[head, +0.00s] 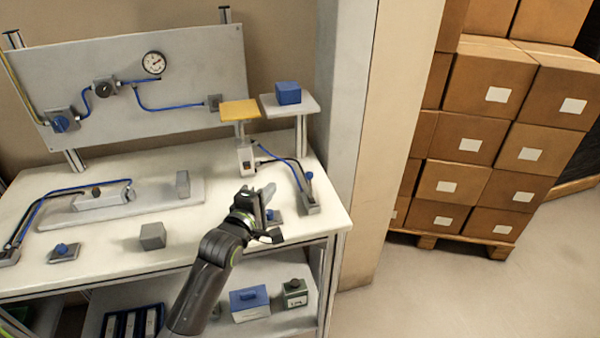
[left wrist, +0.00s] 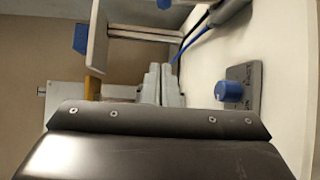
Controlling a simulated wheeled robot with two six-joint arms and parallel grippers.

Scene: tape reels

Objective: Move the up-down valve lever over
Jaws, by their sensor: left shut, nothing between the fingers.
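My left gripper (head: 268,191) is shut and empty above the right part of the white bench; its closed grey fingers show in the left wrist view (left wrist: 161,84). Just below it a blue knob (head: 274,213) on a grey plate lies on the bench; this knob is at the right in the left wrist view (left wrist: 233,91). Right of the gripper stands a grey device with a blue top (head: 309,176), fed by blue tubing. I cannot tell for sure which part is the up-down valve lever. The gripper touches neither of these as far as I see. My right gripper is out of view.
A yellow plate (head: 240,110) and a raised white platform with a blue block (head: 288,92) stand behind the gripper. A grey panel (head: 200,70) carries a gauge (head: 154,62). A grey cube (head: 153,236) sits left. A wall post (head: 345,130) borders the bench's right side.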

